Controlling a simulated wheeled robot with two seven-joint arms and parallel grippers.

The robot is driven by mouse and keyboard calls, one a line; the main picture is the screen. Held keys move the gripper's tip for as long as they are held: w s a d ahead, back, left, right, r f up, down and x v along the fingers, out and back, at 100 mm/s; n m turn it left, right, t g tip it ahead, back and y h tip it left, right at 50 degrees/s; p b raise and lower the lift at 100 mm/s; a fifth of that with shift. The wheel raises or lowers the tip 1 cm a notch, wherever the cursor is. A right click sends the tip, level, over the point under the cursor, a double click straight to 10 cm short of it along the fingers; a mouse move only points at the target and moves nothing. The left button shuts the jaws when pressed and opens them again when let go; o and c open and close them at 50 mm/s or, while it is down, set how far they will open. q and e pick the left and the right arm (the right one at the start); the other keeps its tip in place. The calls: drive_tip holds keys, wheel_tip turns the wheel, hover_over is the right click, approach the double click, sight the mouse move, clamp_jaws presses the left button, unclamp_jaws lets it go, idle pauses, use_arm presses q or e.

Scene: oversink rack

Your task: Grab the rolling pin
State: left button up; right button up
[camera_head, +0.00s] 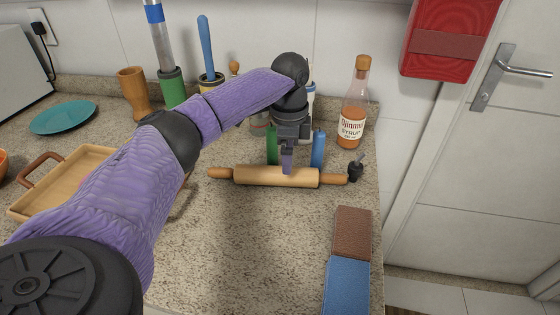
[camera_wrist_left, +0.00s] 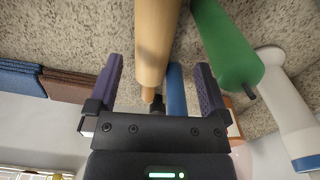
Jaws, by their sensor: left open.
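The wooden rolling pin (camera_head: 276,177) lies sideways on the speckled counter in the head view, near its right end. In the left wrist view the rolling pin (camera_wrist_left: 155,45) runs down between the two purple fingers of the left gripper (camera_wrist_left: 157,85). The fingers are spread wide, with a gap on each side of the pin. I cannot tell how far the fingertips are above the counter. My right gripper is in neither view.
Just behind the pin stand a green cylinder (camera_wrist_left: 225,45) and a blue one (camera_head: 318,148). A syrup bottle (camera_head: 352,115) and a small dark object (camera_head: 356,170) are to the right. A wooden tray (camera_head: 75,175) lies left.

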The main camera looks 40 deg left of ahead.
sight(276, 176)
use_arm(q)
drive_tip(key=f+b, duration=0.1)
drive_tip(key=f, duration=0.2)
drive_tip(key=s+f+b, duration=0.1)
drive_tip(key=f, duration=0.1)
drive_tip(key=shift+a+f, duration=0.1)
drive_tip(key=shift+f, duration=0.5)
drive_tip(key=shift+r, duration=0.1)
drive_tip(key=c, duration=0.7)
clamp_jaws()
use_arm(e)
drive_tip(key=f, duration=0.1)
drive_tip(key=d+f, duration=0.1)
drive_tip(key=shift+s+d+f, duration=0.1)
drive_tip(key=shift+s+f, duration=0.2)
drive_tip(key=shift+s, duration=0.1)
